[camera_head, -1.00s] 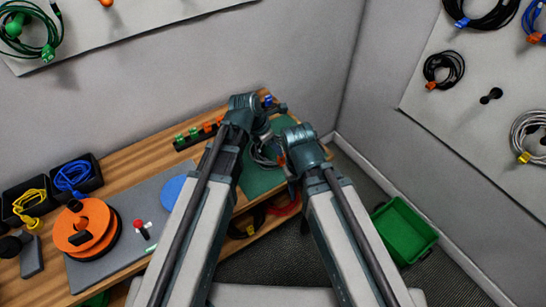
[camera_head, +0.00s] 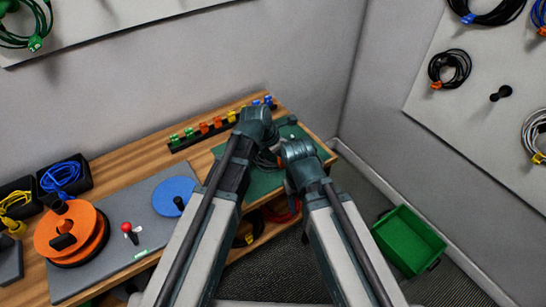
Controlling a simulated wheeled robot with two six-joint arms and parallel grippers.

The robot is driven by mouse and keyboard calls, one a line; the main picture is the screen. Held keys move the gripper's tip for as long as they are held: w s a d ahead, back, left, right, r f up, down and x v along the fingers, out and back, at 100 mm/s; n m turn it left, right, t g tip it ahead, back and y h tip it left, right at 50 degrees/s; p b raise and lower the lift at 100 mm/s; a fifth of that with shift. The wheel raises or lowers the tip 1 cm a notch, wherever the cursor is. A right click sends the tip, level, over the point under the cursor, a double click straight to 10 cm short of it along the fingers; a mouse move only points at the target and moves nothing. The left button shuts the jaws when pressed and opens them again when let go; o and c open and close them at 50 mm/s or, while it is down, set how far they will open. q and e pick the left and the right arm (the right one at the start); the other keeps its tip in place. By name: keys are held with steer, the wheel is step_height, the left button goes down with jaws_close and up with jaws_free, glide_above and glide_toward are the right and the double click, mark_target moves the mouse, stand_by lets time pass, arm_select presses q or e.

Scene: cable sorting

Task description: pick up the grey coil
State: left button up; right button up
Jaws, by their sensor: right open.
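A dark, greyish coil (camera_head: 266,161) lies on the green mat (camera_head: 263,184) at the bench's right end, mostly hidden by my arms. Another grey coil (camera_head: 533,132) with a yellow clip hangs on the wall panel at the right edge. My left gripper (camera_head: 288,121) is above the back of the mat; its jaws are too small to read. My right gripper (camera_head: 281,160) is beside the coil on the mat, open; I cannot tell whether it touches the coil.
A rack of coloured clips (camera_head: 215,125) stands behind the mat. An orange reel (camera_head: 72,232) and a blue disc (camera_head: 174,196) are to the left. A green bin (camera_head: 408,240) stands on the floor at right. Cables lie on the shelf below.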

arm_select(q)
jaws_close()
steer(key=shift+r, duration=0.15)
arm_select(e)
steer(key=shift+r, duration=0.15)
